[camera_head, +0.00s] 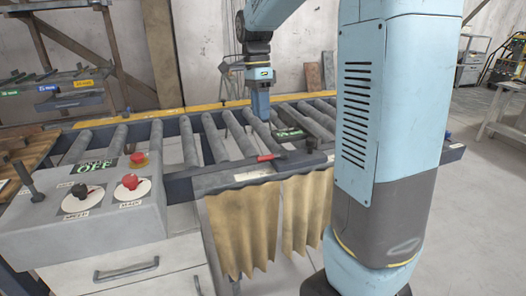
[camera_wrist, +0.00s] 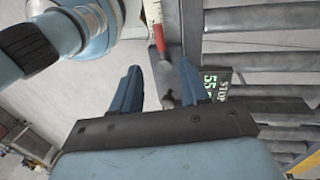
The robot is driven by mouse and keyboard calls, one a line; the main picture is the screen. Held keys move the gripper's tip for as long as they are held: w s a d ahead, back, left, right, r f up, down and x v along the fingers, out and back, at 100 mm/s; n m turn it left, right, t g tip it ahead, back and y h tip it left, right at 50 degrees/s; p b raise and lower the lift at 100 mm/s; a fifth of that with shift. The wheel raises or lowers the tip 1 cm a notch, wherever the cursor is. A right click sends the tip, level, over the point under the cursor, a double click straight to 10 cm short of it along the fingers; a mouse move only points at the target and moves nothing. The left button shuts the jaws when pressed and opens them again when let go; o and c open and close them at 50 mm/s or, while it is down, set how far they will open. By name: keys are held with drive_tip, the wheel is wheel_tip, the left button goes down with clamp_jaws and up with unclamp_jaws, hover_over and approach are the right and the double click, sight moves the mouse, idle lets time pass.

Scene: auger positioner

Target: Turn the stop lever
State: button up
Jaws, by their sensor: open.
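The stop lever has a red grip (camera_head: 266,157) and a dark arm, and lies along the near side rail of the roller conveyor. In the wrist view its red grip (camera_wrist: 159,40) shows beyond my fingertips, with grey metal behind the gap between my fingers. My gripper (camera_head: 261,112) points down above the rollers, behind the lever in the head view. In the wrist view my gripper (camera_wrist: 158,76) is open, with two blue fingers apart and nothing clearly held. I cannot tell how far the lever is below the fingers. A green-lettered stop label (camera_wrist: 217,84) is right of the fingers.
The conveyor's near rail (camera_head: 235,179) carries tan curtain strips (camera_head: 240,227) below. A grey control box (camera_head: 90,215) with a red button (camera_head: 139,159) and two knobs stands at the left. My own blue arm blocks the conveyor's right part. Open floor lies at the right.

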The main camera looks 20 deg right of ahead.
sight(272, 157)
drive_tip(key=s+f, duration=0.1)
drive_tip(key=f, duration=0.7)
drive_tip(key=s+f, duration=0.1)
drive_tip(key=f, duration=0.3)
drive_tip(key=shift+s+f, duration=0.15)
drive_tip(key=shift+s, duration=0.15)
clamp_jaws()
drive_tip(key=shift+a, duration=0.1)
